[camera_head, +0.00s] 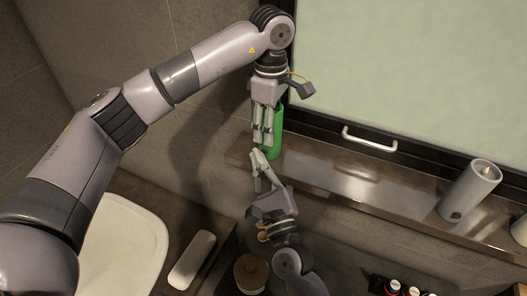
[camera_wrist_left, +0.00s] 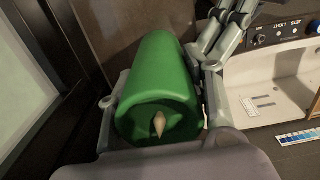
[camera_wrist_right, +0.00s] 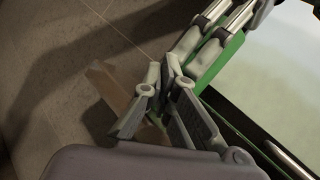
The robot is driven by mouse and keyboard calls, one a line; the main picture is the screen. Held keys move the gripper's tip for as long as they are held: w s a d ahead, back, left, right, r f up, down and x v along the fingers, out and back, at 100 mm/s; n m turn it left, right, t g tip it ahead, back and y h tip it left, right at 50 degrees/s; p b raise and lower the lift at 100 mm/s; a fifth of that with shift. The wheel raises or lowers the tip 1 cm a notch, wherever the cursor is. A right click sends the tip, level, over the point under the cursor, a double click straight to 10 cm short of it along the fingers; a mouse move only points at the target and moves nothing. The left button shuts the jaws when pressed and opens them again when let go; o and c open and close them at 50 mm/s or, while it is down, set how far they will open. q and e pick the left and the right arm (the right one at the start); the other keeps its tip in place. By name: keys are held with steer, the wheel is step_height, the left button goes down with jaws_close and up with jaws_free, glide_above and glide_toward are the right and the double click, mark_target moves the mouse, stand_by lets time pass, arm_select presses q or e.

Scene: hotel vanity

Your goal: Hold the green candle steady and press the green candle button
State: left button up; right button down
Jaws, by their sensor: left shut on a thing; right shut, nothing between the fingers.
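The green candle (camera_head: 276,136) stands on the left end of the wall shelf, partly hidden behind my left gripper. My left gripper (camera_head: 263,138) comes down from above and is shut on the candle. In the left wrist view the candle (camera_wrist_left: 160,90) lies between the fingers, with its flame tip toward the camera. My right gripper (camera_head: 257,156) is shut and empty, its fingertips close to the lower part of the candle. In the right wrist view the fingertips (camera_wrist_right: 168,75) are beside a strip of green (camera_wrist_right: 222,62); I cannot tell whether they touch it. The candle button is not visible.
The shelf (camera_head: 340,178) runs right from the candle beneath a framed mirror (camera_head: 410,60) with a metal handle (camera_head: 369,139). A grey candle (camera_head: 470,190) stands at its right. A white basin (camera_head: 125,250), a white bar-shaped object (camera_head: 192,259) and a lidded jar (camera_head: 250,272) are below.

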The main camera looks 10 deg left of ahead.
steer(key=shift+w+d, duration=0.1)
steer(key=shift+w, duration=0.3)
stand_by(0.4)
stand_by(0.4)
steer(key=shift+s+a, duration=0.2)
steer(key=shift+s, duration=0.65)
steer(key=s, duration=0.3)
steer(key=s+a, duration=0.1)
steer(key=s, duration=0.1)
arm_select(q)
steer(key=o, duration=1.4)
arm_select(e)
steer(key=shift+w, duration=0.1)
